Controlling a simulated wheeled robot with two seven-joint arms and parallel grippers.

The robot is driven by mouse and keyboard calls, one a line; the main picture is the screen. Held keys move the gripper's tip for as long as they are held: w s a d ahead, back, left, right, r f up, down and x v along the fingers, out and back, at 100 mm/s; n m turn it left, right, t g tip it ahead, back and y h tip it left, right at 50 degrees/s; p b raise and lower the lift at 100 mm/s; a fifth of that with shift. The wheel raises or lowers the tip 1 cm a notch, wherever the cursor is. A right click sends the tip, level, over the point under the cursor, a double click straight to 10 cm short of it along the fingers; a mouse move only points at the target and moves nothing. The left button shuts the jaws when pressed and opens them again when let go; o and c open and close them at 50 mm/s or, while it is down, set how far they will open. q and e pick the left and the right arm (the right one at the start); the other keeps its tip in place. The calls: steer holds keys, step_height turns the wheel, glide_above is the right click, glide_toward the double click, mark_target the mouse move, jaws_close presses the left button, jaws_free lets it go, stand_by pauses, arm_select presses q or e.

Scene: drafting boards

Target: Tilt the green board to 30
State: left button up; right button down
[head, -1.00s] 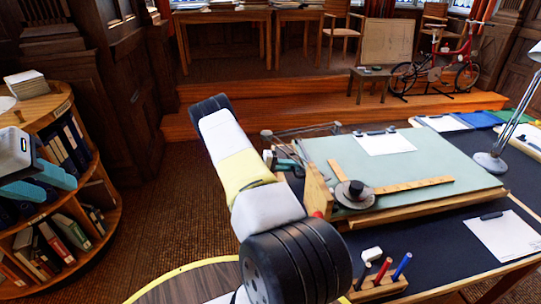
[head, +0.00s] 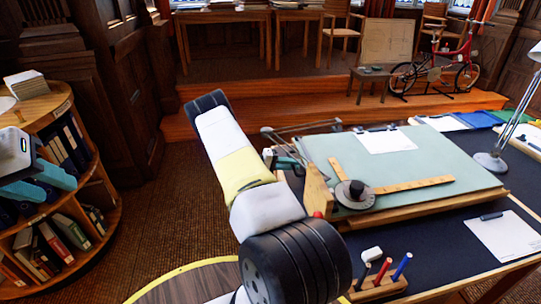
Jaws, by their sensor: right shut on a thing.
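The green board (head: 425,165) is a pale green drafting board in a wooden frame on the dark desk. It lies at a low tilt, its far edge slightly raised. A sheet is clipped near its far edge. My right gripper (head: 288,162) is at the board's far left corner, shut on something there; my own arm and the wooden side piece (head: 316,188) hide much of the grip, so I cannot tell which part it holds. My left gripper (head: 38,180), with teal fingers, is at the far left in front of the bookshelf, away from the board; its opening is unclear.
A wooden L-shaped ruler (head: 415,186) with a black round head (head: 355,193) lies on the board. A pen block (head: 378,288), a clipboard (head: 503,236) and a lamp (head: 490,162) stand around it. A round bookshelf (head: 58,205) is at left.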

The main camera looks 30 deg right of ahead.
steer(key=s+r+m, duration=0.1)
steer(key=r, duration=0.2)
steer(key=r+m, duration=0.1)
steer(key=r, duration=0.3)
steer(key=s+a+r+m+t, duration=0.1)
steer(key=r, duration=0.2)
steer(key=shift+s+r, duration=0.3)
steer(key=shift+r, duration=0.05)
steer(key=shift+s+a+r+m+h, duration=0.15)
steer(key=shift+s+r+m, duration=0.2)
steer(key=shift+r, duration=0.25)
steer(key=shift+s+a+r+m+h, duration=0.15)
steer(key=shift+s+r+m, duration=0.2)
steer(key=shift+r, duration=0.25)
steer(key=shift+d, duration=0.1)
steer(key=shift+t, duration=0.3)
steer(key=c, duration=1.4)
jaws_free()
steer(key=v, duration=0.7)
steer(key=shift+w+a, duration=0.15)
steer(key=shift+a, duration=0.2)
